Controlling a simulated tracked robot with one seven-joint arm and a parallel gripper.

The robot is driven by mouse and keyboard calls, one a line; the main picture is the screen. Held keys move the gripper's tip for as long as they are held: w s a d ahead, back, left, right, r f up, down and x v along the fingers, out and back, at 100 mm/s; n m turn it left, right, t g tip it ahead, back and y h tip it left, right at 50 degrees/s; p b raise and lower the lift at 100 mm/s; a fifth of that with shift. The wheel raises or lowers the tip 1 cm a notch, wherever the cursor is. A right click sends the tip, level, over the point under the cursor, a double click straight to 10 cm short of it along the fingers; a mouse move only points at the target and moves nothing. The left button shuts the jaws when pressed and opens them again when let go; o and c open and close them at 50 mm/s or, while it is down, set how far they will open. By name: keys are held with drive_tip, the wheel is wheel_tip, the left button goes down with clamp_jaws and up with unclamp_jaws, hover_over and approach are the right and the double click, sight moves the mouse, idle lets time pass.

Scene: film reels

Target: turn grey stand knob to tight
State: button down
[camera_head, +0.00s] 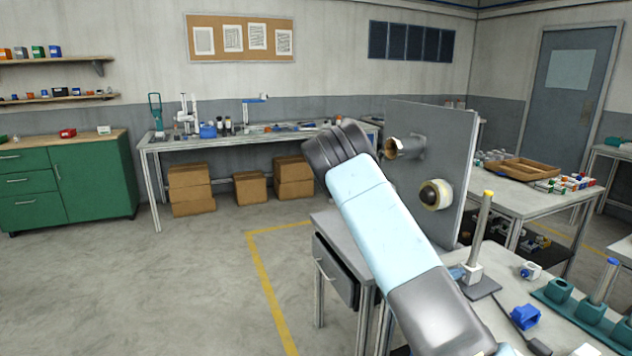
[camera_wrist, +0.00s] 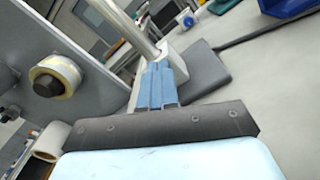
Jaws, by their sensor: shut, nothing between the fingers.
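The grey stand has a flat dark grey base (camera_head: 483,289), a white block (camera_head: 473,273) low on it and an upright metal post (camera_head: 481,229) with a yellow tip. In the wrist view its post (camera_wrist: 128,26) and base (camera_wrist: 207,78) lie just beyond my fingers. My gripper (camera_wrist: 159,70) has its blue fingers together and empty, with the tips at the white block. I cannot tell if they touch it. In the head view my gripper (camera_head: 457,273) shows only as a bit of blue left of the block. I cannot make out the knob; the fingers may hide it.
An upright grey panel (camera_head: 455,125) with a yellow-white roll (camera_head: 436,194) stands close left of the post. Right of the stand are a blue part (camera_head: 526,316), a small white-and-blue block (camera_head: 530,270) and a green rack (camera_head: 560,305). A dark cable runs from the base.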

drive_tip(key=shift+d+r, duration=0.15)
drive_tip(key=shift+d, duration=0.45)
drive_tip(key=shift+d+r, duration=0.1)
drive_tip(key=shift+r, duration=0.15)
idle(0.3)
drive_tip(key=shift+v, duration=3.15)
drive_tip(key=shift+f, duration=0.15)
